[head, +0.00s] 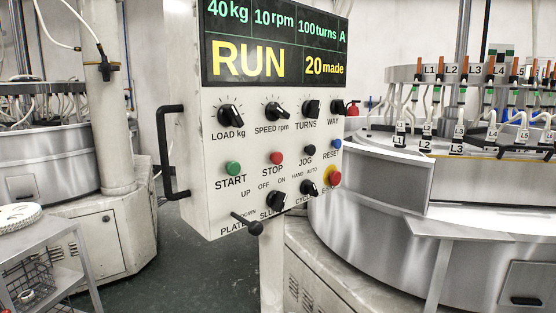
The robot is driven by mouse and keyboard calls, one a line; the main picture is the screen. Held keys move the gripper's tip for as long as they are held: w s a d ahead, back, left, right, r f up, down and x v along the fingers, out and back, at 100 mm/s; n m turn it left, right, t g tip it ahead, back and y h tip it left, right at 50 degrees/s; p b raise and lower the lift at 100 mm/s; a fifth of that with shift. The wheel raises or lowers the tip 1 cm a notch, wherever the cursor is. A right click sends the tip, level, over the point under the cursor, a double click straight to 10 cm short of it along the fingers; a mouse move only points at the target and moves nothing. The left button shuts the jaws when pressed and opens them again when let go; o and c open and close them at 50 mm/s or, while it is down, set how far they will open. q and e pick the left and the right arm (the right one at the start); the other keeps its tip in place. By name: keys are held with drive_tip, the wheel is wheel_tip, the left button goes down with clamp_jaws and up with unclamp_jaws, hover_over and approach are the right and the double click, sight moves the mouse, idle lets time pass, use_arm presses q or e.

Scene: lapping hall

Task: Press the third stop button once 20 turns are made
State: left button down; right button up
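A white control panel (205,130) stands close in front in the head view. Its display (275,45) reads 40 kg, 10 rpm, 100 turns A, RUN and 20 made. The red STOP button (276,158) sits mid-panel, between the green START button (233,168) and the black JOG knob (308,152). A red emergency stop (334,177) with a yellow surround is at the lower right. Only one panel face shows, and I cannot tell its number in a row. Neither gripper is in view.
A black handle (166,150) sticks out on the panel's left side. A black-knobbed lever (250,224) juts out below. A round steel machine (370,190) stands close at right, another (45,155) at left. A grey cart (45,240) is at lower left.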

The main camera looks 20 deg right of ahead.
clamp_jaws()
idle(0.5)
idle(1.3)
